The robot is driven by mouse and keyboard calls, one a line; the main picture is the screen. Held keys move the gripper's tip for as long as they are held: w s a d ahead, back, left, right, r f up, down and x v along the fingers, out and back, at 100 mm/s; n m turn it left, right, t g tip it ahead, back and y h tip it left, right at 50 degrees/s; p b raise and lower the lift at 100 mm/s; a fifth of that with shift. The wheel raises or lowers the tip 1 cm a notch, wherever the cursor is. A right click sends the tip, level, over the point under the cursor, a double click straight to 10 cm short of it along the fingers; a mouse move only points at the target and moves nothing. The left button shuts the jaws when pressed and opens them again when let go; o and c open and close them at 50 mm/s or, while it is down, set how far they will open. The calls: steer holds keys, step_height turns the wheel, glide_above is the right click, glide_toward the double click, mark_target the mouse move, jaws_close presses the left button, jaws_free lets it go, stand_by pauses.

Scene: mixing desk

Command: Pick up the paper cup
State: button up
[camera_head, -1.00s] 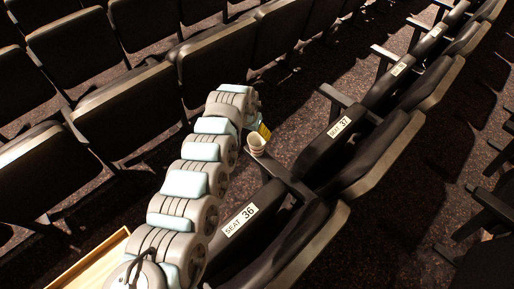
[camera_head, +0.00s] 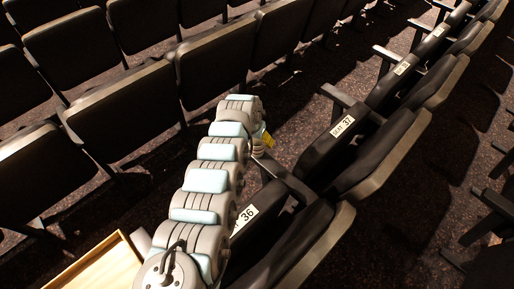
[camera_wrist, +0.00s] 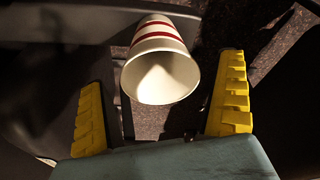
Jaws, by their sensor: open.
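The paper cup (camera_wrist: 160,62) is white with red stripes, and its open mouth faces the wrist camera. In the wrist view it lies between the two yellow fingers of my gripper (camera_wrist: 164,88), with a gap on both sides. The gripper is open and does not grip the cup. In the head view my gripper (camera_head: 266,138) is at the armrest between seats 36 and 37. My arm and gripper hide most of the cup there, so its contact with the armrest cannot be seen.
The armrest (camera_head: 290,182) runs beside the cup, between the folded seats labelled 36 (camera_head: 245,218) and 37 (camera_head: 343,127). Another row of dark seats (camera_head: 120,112) stands on the left. A wooden tray (camera_head: 100,265) is at the bottom left. Speckled floor lies between the rows.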

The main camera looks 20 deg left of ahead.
mark_target(257, 142)
steer(key=shift+b+x, duration=1.3)
steer(key=shift+x, duration=0.6)
steer(key=shift+r, duration=0.1)
steer(key=c, duration=0.6)
steer(key=shift+c, duration=0.2)
